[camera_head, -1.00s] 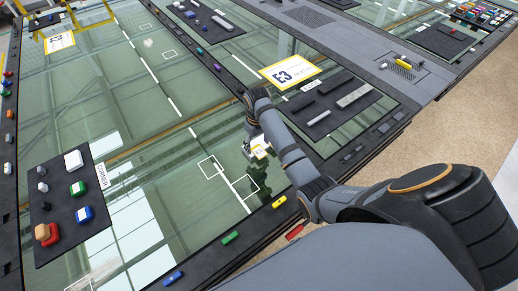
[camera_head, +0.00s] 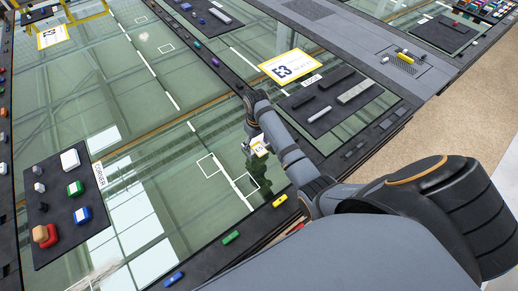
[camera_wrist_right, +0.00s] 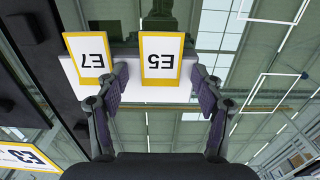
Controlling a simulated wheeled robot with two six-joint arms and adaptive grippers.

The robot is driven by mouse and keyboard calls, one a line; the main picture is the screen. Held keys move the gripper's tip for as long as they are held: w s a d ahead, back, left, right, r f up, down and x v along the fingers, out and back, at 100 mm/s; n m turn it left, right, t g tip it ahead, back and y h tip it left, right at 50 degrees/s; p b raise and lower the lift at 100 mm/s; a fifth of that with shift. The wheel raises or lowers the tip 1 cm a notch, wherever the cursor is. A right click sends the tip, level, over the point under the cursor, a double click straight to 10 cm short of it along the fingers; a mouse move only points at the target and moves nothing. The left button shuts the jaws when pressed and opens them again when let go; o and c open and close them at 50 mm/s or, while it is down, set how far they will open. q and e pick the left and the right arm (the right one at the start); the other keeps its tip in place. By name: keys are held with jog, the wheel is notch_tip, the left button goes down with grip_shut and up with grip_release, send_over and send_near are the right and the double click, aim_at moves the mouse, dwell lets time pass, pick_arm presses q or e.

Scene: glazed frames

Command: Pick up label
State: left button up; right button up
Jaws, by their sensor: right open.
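Two yellow-bordered white labels, E7 (camera_wrist_right: 88,57) and E5 (camera_wrist_right: 160,55), appear upside down in the right wrist view, side by side on a white holder (camera_wrist_right: 150,91). My right gripper (camera_wrist_right: 160,74) is open. Its two fingers stand on either side of E5, and the left finger is close to the right edge of E7. I cannot tell whether the fingers touch anything. In the head view my right gripper (camera_head: 253,138) is small and partly hidden by its arm, with a label (camera_head: 259,149) beside it. My left gripper is not in view.
A larger E3 sign (camera_head: 290,66) lies on the glazed frame beyond my right arm. A dark pad (camera_head: 62,205) with several coloured blocks is at left. A dark tool pad (camera_head: 335,98) lies right of the arm. Coloured clips line the dark frame edges.

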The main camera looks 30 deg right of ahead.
jog(key=shift+s+r, duration=0.1)
jog(key=shift+s, duration=0.05)
jog(key=shift+c, duration=0.7)
jog(key=c, duration=0.6)
jog(key=shift+c, duration=0.2)
